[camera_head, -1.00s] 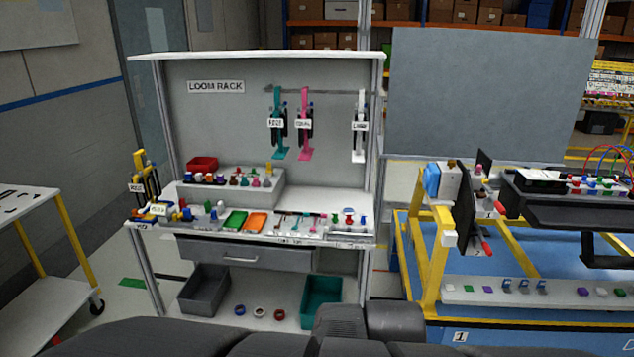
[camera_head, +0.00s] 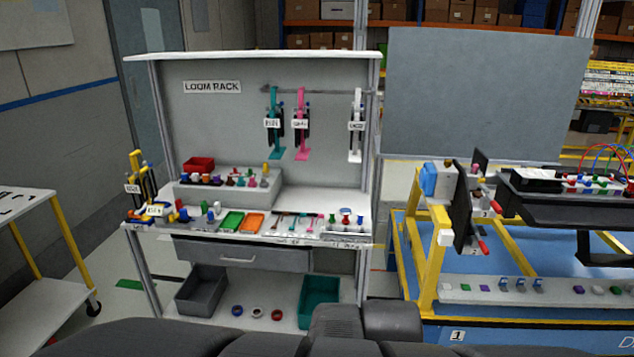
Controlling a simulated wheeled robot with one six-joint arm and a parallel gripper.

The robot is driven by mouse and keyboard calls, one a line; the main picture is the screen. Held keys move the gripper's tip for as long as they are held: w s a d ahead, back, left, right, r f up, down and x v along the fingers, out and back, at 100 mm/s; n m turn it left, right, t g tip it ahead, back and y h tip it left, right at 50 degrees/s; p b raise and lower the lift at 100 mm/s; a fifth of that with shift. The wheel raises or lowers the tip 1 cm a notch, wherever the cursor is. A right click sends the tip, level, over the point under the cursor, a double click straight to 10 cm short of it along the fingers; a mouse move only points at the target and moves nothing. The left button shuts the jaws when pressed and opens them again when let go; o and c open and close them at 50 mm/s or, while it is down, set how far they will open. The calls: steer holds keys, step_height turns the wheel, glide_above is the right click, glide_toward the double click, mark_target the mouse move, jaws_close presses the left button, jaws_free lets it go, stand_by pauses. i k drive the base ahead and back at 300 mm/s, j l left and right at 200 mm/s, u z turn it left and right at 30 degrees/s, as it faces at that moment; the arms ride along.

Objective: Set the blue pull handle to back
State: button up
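I cannot single out the blue pull handle with certainty in the head view. Several small blue levers (camera_head: 521,284) stand on a pale strip (camera_head: 462,288) along the front of the dashboard frame at the right. A larger blue block (camera_head: 428,179) sits at the top left of that frame, beside a dark upright panel (camera_head: 462,210). The setting of any handle is too small to read. My gripper is not in view; only dark parts of my own body show along the bottom edge.
The yellow dashboard frame (camera_head: 426,262) stands at the right, with a black tray (camera_head: 560,205) jutting from it. The loom rack's shelf (camera_head: 300,220) holds several small parts. A white cart (camera_head: 20,210) stands at the left. Floor shows between cart and rack.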

mark_target(211, 221)
steer(key=i+j, duration=0.3)
steer(key=i, duration=0.15)
steer(key=i+j, duration=0.3)
steer(key=i, duration=0.2)
steer(key=i+j, duration=0.3)
steer(key=i, duration=0.15)
steer(key=i+j, duration=0.3)
steer(key=i, duration=0.2)
steer(key=u, duration=0.05)
